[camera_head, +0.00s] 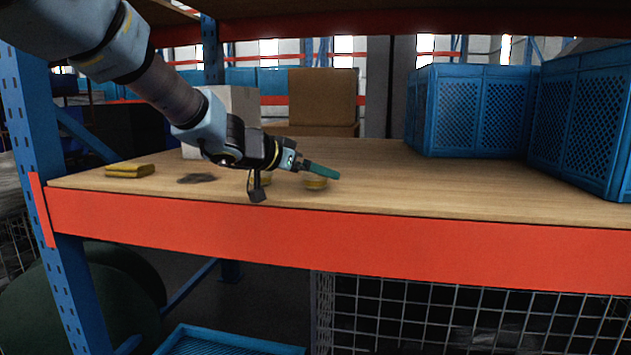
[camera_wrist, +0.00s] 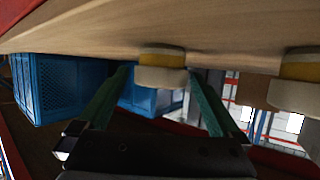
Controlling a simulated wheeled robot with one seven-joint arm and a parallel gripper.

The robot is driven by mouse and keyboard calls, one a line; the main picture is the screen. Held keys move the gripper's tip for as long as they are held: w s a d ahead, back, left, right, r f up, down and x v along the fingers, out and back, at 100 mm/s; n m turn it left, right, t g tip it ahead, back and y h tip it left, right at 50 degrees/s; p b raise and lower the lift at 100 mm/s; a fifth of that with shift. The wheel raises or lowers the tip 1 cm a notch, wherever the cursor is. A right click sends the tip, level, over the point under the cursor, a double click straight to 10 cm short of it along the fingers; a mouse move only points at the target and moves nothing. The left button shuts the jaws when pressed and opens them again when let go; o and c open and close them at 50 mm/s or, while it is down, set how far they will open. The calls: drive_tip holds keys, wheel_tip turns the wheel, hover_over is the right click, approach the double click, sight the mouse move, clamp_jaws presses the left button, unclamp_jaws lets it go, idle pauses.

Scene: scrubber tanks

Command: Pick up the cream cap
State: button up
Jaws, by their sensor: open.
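Two alike round pieces, each with a cream part and a yellow band, stand on the wooden shelf; I cannot tell which is named the cream cap. One cap (camera_wrist: 161,75) shows in the wrist view between and just beyond my fingertips, its yellow band against the shelf; in the head view it (camera_head: 315,184) is partly hidden by the fingers. The other (camera_wrist: 298,86) is at the right edge of the wrist view and mostly behind my wrist in the head view (camera_head: 262,179). My gripper (camera_head: 326,171) is open and empty, its green fingers (camera_wrist: 157,74) low over the shelf.
The wooden shelf (camera_head: 430,184) has a red front beam (camera_head: 330,235). A yellow block (camera_head: 130,171) and a flat dark piece (camera_head: 197,178) lie at left. Cardboard boxes (camera_head: 322,97) stand behind, blue crates (camera_head: 470,110) at right. The shelf is clear right of my gripper.

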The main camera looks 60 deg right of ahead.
drive_tip(key=shift+d+f, duration=0.1)
drive_tip(key=shift+d, duration=0.1)
drive_tip(key=c, duration=1.3)
wheel_tip(320, 180, up, 10)
drive_tip(key=p, duration=0.5)
drive_tip(key=shift+a, duration=0.1)
